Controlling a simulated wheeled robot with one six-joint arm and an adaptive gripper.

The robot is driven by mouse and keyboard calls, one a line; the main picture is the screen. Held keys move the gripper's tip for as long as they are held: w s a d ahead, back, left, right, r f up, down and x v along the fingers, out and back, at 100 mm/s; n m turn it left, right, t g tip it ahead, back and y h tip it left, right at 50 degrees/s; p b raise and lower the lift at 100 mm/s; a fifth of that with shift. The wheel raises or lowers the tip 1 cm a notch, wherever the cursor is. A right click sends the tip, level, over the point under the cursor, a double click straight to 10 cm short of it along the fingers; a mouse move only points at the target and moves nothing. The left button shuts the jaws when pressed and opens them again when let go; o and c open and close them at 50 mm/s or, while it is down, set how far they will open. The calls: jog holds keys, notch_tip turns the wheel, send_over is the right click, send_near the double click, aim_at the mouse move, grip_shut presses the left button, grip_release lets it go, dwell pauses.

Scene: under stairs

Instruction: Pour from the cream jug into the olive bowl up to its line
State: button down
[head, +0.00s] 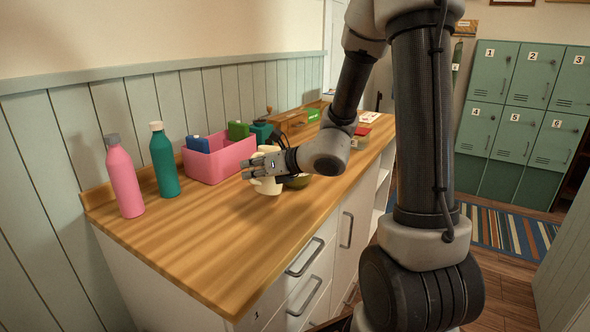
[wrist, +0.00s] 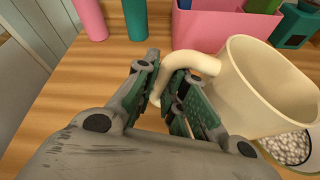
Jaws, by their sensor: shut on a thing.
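The cream jug (head: 268,184) is above the right-middle of the wooden counter in the head view. In the wrist view the jug (wrist: 252,85) fills the right side, with its open mouth and pale inner wall showing. My gripper (head: 257,168) is shut on the jug's handle; in the wrist view the handle passes between the fingers (wrist: 167,100). The olive bowl (head: 298,182) sits just right of the jug, partly hidden by my gripper. In the wrist view, white pellets (wrist: 288,149) show in the bowl below the jug's rim.
A pink bin (head: 222,162) with blue and green items stands behind the jug. A pink bottle (head: 124,178) and a green bottle (head: 164,162) stand at the left. A wooden box (head: 291,122) is farther back. The counter's front left (head: 205,240) is clear.

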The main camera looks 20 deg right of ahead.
jog(key=shift+s+a+r+n+t+h, duration=0.3)
jog(key=shift+a+r+n+h, duration=0.45)
jog(key=shift+n, duration=0.25)
dwell(0.6)
